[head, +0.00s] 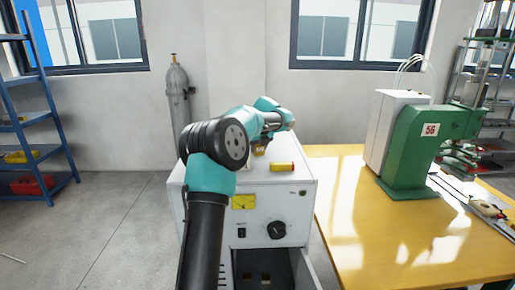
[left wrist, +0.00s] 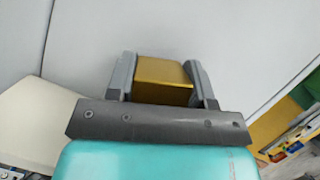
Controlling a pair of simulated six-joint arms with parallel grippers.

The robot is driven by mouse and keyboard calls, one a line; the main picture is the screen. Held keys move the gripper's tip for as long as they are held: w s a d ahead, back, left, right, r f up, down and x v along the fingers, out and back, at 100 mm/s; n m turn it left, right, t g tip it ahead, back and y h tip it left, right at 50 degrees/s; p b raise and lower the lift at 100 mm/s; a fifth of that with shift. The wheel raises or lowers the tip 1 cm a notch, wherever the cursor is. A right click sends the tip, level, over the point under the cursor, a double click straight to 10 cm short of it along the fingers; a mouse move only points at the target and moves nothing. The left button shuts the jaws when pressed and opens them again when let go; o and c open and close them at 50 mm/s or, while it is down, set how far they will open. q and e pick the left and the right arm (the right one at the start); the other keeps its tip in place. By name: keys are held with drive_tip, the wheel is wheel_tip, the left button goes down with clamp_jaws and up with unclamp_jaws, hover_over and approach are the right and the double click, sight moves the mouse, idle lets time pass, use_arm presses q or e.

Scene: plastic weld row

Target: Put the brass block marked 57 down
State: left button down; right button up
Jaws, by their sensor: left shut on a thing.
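A brass block (left wrist: 162,75) sits between the two grey fingers of my left gripper (left wrist: 161,64) in the left wrist view. The gripper is shut on it. No number can be read on the block's visible faces. In the head view my left arm reaches over the white cabinet (head: 300,200), and my left gripper (head: 262,146) is above its top, largely hidden behind my arm. I cannot tell from these views how far the block is from the cabinet top. My right gripper is not in view.
An open drawer (head: 304,268) is low on the cabinet front. A yellow table (head: 365,235) with a green machine marked 56 (head: 420,150) stands to the right.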

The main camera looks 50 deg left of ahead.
use_arm(q)
drive_tip(key=shift+f, duration=0.2)
drive_tip(key=c, duration=0.5)
unclamp_jaws()
drive_tip(key=shift+f, duration=0.1)
drive_tip(key=v, duration=1.2)
